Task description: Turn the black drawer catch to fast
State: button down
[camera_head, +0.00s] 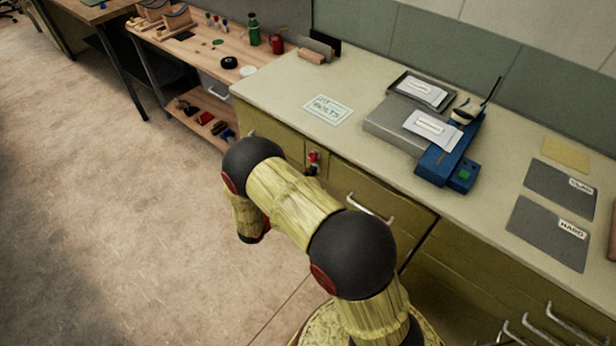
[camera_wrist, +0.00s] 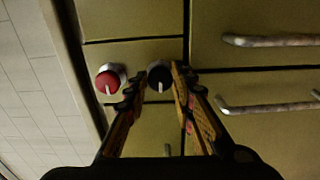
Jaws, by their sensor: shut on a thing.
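The black drawer catch (camera_wrist: 157,73) is a round black knob in a pale ring on the olive cabinet front, in the wrist view. A small white mark shows near its lower edge. My gripper (camera_wrist: 158,80) has one finger on each side of this knob and is shut on it.
A red knob (camera_wrist: 107,80) in a pale ring sits just left of the black catch, close to my left finger. Bar-shaped drawer handles (camera_wrist: 275,41) lie to the right. The olive cabinet (camera_head: 365,190) has a cluttered worktop (camera_head: 285,85) above.

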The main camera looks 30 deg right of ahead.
jog(key=shift+f, duration=0.1)
jog(key=c, duration=1.5)
grip_release()
jog(key=shift+c, duration=0.2)
jog(key=v, duration=1.2)
